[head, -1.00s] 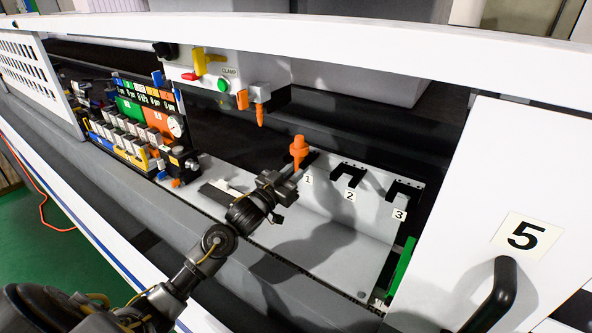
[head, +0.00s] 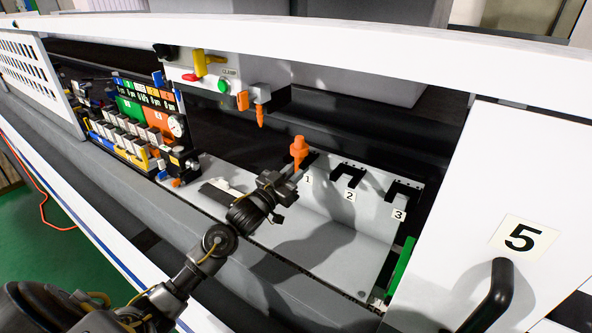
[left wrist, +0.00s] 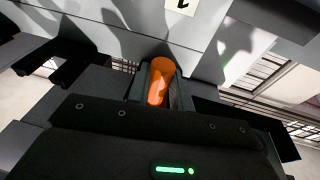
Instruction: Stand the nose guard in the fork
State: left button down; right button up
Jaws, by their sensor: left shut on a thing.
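The orange nose guard (head: 299,147) stands upright at the fork marked 1 in the head view. My left gripper (head: 292,173) is shut on its lower part. In the left wrist view the orange piece (left wrist: 158,88) shows between the two fingers of my left gripper (left wrist: 157,95). The fork at position 1 (head: 312,158) is partly hidden behind the nose guard, and I cannot tell whether the guard is seated in it. My right gripper is not in view.
Empty dark-slotted forks 2 (head: 349,174) and 3 (head: 402,190) lie to the right on the grey bracket. An orange-tipped tool (head: 260,112) hangs above, left of the guard. A valve panel (head: 140,125) stands left. A white door (head: 520,190) marked 5 closes the right side.

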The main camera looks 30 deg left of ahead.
pick_arm(q)
jog(key=shift+f+b, duration=0.4)
jog(key=shift+f, duration=0.3)
dwell(0.3)
jog(key=c, duration=1.2)
grip_release()
jog(key=shift+r, duration=0.1)
jog(key=shift+o, duration=0.2)
jog(key=b+v, duration=0.3)
jog(key=v, duration=0.7)
jog(key=shift+s+b, duration=0.3)
jog(key=shift+s, duration=0.1)
